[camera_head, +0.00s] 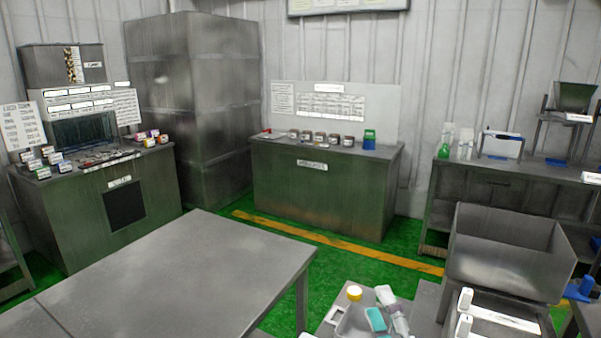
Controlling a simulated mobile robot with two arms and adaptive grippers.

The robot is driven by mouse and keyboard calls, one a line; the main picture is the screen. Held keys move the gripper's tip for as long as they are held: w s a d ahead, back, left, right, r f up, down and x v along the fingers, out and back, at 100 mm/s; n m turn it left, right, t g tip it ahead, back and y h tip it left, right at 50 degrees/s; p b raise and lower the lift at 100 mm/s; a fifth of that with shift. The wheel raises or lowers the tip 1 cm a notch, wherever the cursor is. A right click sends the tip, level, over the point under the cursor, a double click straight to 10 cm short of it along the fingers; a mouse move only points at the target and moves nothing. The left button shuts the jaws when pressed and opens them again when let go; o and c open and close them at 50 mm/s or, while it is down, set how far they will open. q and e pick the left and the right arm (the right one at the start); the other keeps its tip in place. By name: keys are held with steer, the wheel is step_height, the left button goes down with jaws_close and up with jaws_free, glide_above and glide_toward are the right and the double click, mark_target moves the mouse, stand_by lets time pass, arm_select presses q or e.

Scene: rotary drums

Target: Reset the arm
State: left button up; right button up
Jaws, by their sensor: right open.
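No object is seen held.
A bare grey table (170,275) fills the lower left. An open metal box (510,265) stands right. Green floor (335,275) shows between the tables.

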steer(key=s+d+f+m+g+h, duration=0.35)
steer(key=f+m, duration=0.25)
steer(key=f, duration=0.2)
steer(key=s+d+f+m+g+h, duration=0.2)
steer(key=s+d+f+m+g, duration=0.25)
steer(key=f, duration=0.45)
steer(key=s+a+f+m+g, duration=0.1)
steer(key=s+f+m+g, duration=0.35)
steer(key=s, duration=0.45)
steer(key=s+f+m+g, duration=0.3)
steer(key=s+f+g, duration=0.15)
steer(key=s, duration=0.45)
step_height(320, 180, down, 26)
steer(key=s+d+f+g, duration=0.1)
steer(key=s+d+f, duration=0.1)
steer(key=s+f, duration=1.4)
steer(key=shift+s+d+f+n+g, duration=0.3)
steer(key=shift+s+d+g, duration=0.1)
steer(key=shift+s, duration=0.3)
steer(key=shift+y, duration=0.25)
